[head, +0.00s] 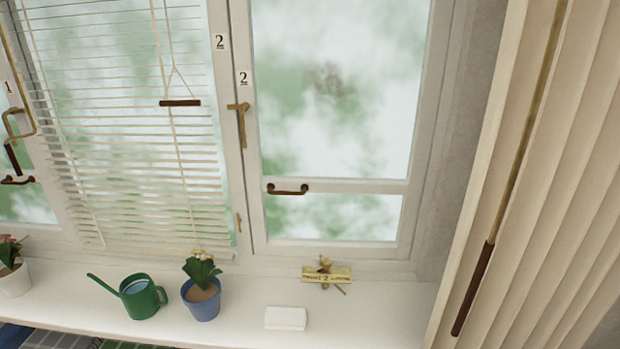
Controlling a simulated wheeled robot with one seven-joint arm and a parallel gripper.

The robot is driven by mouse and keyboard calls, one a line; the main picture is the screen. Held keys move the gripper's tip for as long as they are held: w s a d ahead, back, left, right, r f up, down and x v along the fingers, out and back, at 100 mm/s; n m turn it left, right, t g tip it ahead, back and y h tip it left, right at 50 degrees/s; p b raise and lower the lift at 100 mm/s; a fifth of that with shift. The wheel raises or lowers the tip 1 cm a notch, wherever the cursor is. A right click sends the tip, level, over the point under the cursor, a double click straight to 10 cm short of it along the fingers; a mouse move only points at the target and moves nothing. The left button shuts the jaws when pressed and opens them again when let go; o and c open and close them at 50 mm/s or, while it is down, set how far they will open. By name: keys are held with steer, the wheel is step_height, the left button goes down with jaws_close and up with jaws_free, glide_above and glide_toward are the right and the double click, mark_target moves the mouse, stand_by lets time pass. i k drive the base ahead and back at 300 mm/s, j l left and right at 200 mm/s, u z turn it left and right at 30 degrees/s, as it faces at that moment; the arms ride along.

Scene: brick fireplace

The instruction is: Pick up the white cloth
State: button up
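The white cloth (286,318) looks like a small folded white block. It lies flat on the white window sill (385,315), near the front edge, to the right of a blue flower pot. My gripper is not in the head view, so its state is not shown.
A blue pot with a plant (201,298) and a green watering can (142,297) stand left of the cloth. A small yellow sign (326,274) is behind it to the right. A pale curtain (540,190) hangs at the right. The sill right of the cloth is clear.

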mark_target(277, 318)
steer(key=i+j+u, duration=0.1)
steer(key=u, duration=0.35)
steer(key=i+j+u, duration=0.1)
steer(key=u, duration=0.35)
steer(key=i+u, duration=0.1)
steer(key=u, duration=0.35)
steer(key=i+u, duration=0.1)
steer(key=u, duration=0.35)
steer(key=i+u, duration=0.15)
steer(key=u, duration=0.3)
